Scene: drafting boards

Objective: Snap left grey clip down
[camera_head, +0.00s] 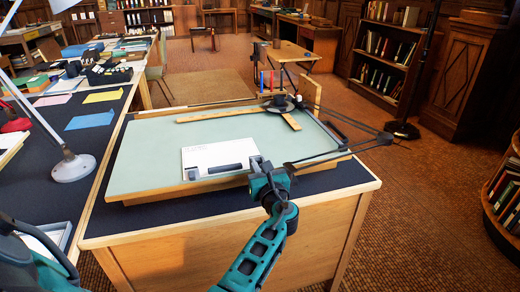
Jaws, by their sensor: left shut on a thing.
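A white sheet (212,154) lies near the front edge of the pale green drafting board (145,150). A small dark grey clip (192,174) sits at the sheet's lower left and looks raised. A longer grey bar (226,169) lies flat to the right of that clip. My left gripper (256,163) is at the sheet's right edge, apart from the left clip. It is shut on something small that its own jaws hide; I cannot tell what. My right gripper is not in view.
A wooden straightedge (215,113) and a jointed drafting arm (335,155) with a dark round head (279,103) are on the board's right and far side. A lamp base (73,167) stands on the left desk.

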